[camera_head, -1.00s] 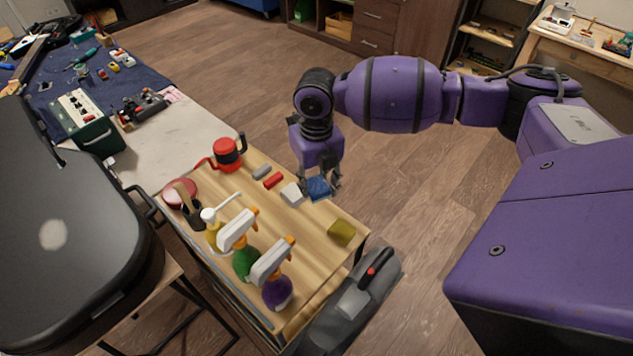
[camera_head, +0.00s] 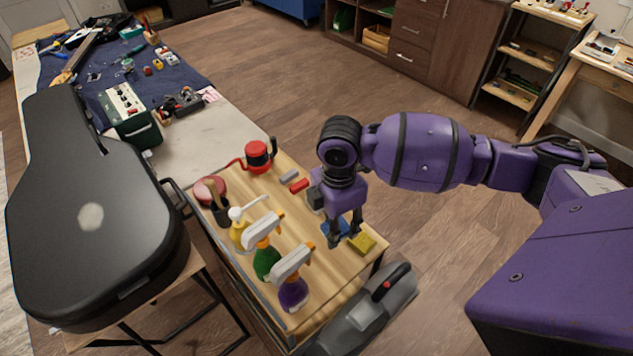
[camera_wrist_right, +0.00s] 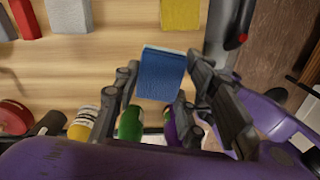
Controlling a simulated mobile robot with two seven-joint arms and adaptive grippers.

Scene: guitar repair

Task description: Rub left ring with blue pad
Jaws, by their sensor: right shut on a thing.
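My right gripper (camera_head: 337,240) is shut on the blue pad (camera_head: 340,228) over the right part of the wooden cart top. In the right wrist view the blue pad (camera_wrist_right: 162,73) sits between the two fingers (camera_wrist_right: 158,95). It looks nearer to the camera than the pads on the wood, but its exact height is hard to tell. A yellow pad (camera_head: 361,243) lies close beside it on the cart; it also shows in the right wrist view (camera_wrist_right: 180,14). I cannot make out the left ring in either view. My left gripper is not in view.
A workbench with a blue mat (camera_head: 180,75) holds tools.

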